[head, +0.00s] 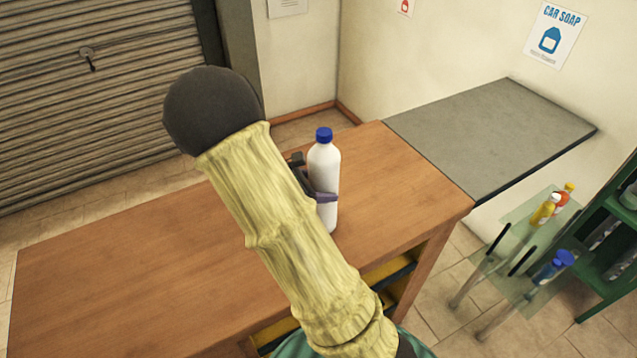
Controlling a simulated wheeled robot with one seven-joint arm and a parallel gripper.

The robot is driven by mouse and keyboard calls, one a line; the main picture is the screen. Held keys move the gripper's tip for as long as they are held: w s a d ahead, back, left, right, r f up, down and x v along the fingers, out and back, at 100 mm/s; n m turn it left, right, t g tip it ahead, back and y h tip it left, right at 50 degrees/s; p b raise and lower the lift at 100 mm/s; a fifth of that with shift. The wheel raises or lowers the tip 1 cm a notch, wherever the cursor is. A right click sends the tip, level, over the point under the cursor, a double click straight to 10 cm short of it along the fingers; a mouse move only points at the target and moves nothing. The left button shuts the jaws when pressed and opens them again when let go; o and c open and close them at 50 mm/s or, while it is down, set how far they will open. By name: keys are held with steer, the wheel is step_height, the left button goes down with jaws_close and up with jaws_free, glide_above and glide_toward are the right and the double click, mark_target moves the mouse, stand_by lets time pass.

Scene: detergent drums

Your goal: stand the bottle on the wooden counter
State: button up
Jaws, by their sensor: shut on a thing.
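The white bottle (324,165) with a blue cap is upright over the right part of the wooden counter (130,265) in the head view. My gripper (324,197) is shut on the bottle's lower half from its left side; one dark purple finger shows across the front. My yellow arm hides most of the gripper and the counter's middle. I cannot tell whether the bottle's base touches the counter top.
A grey side table (490,135) adjoins the counter's right end. A glass stand (515,255) with yellow, orange and blue bottles is at the lower right, beside a green shelf (605,240). The counter's left part is bare.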

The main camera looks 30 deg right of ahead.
steer(key=o, duration=1.8)
steer(key=shift+c, duration=0.2)
steer(key=shift+a+r, duration=0.1)
steer(key=shift+a, duration=0.25)
steer(key=b+v, duration=0.5)
steer(key=v, duration=0.6)
steer(key=shift+r, duration=0.2)
steer(key=shift+s+a, duration=0.1)
steer(key=shift+a, duration=0.05)
steer(key=shift+a+f, duration=0.1)
